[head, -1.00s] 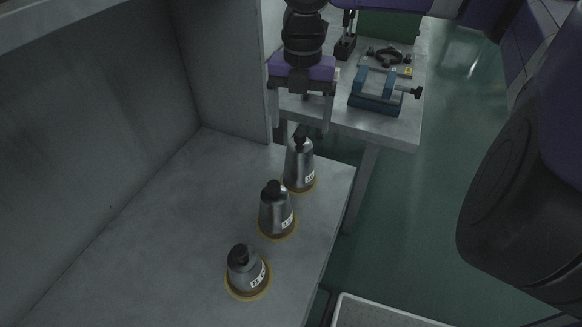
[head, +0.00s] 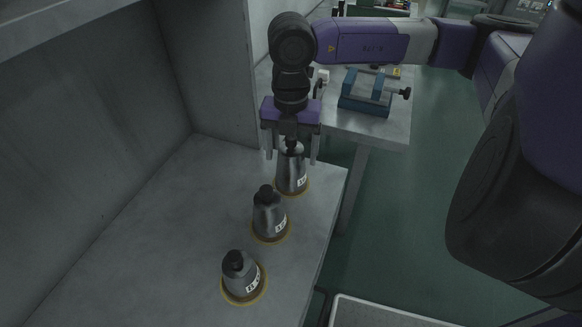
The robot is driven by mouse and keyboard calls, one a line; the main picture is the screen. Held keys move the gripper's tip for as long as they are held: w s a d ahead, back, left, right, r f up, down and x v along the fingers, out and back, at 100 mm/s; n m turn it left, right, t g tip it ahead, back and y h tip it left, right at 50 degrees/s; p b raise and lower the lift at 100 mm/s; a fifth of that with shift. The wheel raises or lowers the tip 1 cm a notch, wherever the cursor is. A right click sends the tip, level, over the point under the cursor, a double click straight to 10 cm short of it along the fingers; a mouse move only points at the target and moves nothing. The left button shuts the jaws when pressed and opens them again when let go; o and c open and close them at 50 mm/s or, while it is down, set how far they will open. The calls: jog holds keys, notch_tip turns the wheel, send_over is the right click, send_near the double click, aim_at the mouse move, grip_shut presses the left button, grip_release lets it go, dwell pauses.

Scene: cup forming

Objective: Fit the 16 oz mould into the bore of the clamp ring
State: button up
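Three grey metal moulds with black knobs stand upright on yellow rings on the grey shelf. The farthest and tallest mould (head: 291,172) looks like the 16 oz one, though its white label is too small to read surely. The middle mould (head: 269,215) and the nearest, shortest mould (head: 240,275) stand toward me. My gripper (head: 291,157) points down over the farthest mould. Its fingers are apart, one to each side of the knob and upper body in this view, with gaps showing. The clamp ring is hidden behind my arm on the back bench.
A blue vise (head: 366,92) with a black handle sits on the back bench (head: 385,128). The shelf (head: 150,230) is clear left of the moulds, with a grey wall beyond. A light tray (head: 380,314) is at the bottom right, below the shelf.

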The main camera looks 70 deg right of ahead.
grip_shut()
jog(key=shift+r, duration=0.1)
